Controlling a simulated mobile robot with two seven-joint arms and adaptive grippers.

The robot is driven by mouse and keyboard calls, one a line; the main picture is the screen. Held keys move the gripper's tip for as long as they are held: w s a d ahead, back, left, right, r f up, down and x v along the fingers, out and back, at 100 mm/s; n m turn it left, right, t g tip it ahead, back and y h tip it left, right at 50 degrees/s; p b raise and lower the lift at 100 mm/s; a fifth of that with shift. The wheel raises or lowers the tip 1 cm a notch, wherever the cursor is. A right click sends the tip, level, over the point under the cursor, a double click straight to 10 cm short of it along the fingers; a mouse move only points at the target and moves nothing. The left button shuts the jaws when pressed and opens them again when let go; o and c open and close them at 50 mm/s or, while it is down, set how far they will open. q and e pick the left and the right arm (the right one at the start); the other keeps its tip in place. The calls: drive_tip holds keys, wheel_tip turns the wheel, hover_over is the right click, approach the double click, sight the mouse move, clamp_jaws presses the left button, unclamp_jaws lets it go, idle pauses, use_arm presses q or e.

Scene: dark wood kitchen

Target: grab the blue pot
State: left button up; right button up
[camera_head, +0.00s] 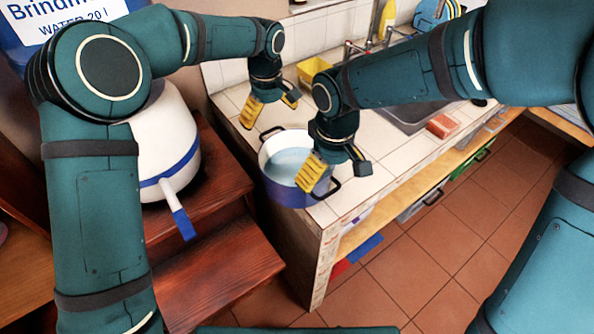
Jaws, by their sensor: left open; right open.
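The blue pot (285,191) stands upright on the near left corner of the tiled counter. It has a blue outside, a pale inside and two dark loop handles, one at the back left and one at the front right. My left gripper (270,110) is open and empty, above the counter just behind the pot's back left handle. My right gripper (335,172) is open over the pot's front right side, close to the front right handle. Its yellow finger hides part of the rim. I cannot tell whether it touches the pot.
A white pot with a blue band (170,140) stands on dark wooden steps (215,262) to the left. A yellow container (315,72), a sink (415,116) and a red sponge-like block (441,126) are further back. The counter right of the pot is clear.

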use_arm(q)
drive_tip(key=shift+f, duration=3.2)
use_arm(e)
drive_tip(key=shift+f, duration=3.2)
use_arm(q)
drive_tip(key=c, duration=1.1)
use_arm(e)
drive_tip(key=c, duration=1.1)
use_arm(q)
drive_tip(key=shift+r, duration=0.1)
drive_tip(key=shift+c, duration=0.2)
use_arm(e)
drive_tip(key=shift+c, duration=0.2)
